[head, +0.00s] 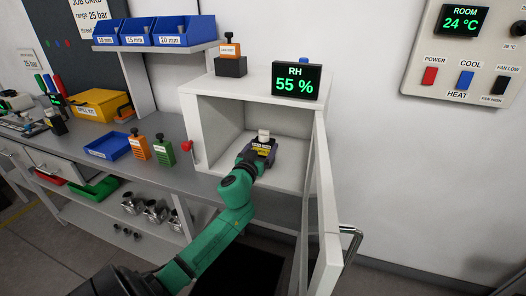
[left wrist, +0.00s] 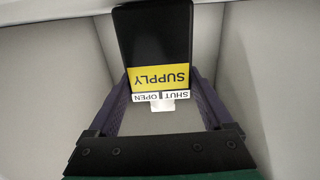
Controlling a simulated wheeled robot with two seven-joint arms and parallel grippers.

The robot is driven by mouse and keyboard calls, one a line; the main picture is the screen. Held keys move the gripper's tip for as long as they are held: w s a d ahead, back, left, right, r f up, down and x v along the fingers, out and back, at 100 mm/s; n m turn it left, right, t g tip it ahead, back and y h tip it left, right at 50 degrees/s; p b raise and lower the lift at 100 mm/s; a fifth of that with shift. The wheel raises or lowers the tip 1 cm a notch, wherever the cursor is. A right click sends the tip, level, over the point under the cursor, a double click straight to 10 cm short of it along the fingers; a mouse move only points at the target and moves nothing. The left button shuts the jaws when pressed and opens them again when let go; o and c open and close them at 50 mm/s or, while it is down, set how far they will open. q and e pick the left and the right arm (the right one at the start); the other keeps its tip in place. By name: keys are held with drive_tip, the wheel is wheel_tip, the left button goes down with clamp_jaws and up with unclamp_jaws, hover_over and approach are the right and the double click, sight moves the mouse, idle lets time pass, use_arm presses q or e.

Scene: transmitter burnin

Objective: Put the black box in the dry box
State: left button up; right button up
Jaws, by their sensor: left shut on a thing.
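The dry box (head: 249,86) is a white cabinet on the bench, with its door (head: 320,205) swung open on the right. My left gripper (head: 259,153) is inside its opening, shut on the black box (head: 270,144). In the left wrist view the black box (left wrist: 152,40) shows a yellow SUPPLY label, a white SHUT/OPEN label and a small white part between my fingers (left wrist: 160,105). Pale walls surround it there. I cannot tell whether it touches the dry box floor. My right gripper is out of view.
A humidity display (head: 296,81) reading 55 % and a dark block with an orange unit (head: 230,48) stand on the dry box. Orange (head: 138,146) and green (head: 163,152) units and a blue tray (head: 108,146) stand left of it. A red knob (head: 187,147) is by the opening.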

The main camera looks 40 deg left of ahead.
use_arm(q)
drive_tip(key=shift+w+f, duration=0.1)
drive_tip(key=shift+f, duration=0.05)
drive_tip(key=o, duration=1.3)
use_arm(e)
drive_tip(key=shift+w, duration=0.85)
use_arm(q)
drive_tip(key=shift+o, duration=0.2)
drive_tip(key=b+v, duration=0.1)
drive_tip(key=v, duration=1)
drive_tip(key=shift+s+d, duration=0.1)
drive_tip(key=shift+s, duration=0.15)
drive_tip(key=shift+s+d, duration=0.1)
drive_tip(key=shift+s, duration=0.3)
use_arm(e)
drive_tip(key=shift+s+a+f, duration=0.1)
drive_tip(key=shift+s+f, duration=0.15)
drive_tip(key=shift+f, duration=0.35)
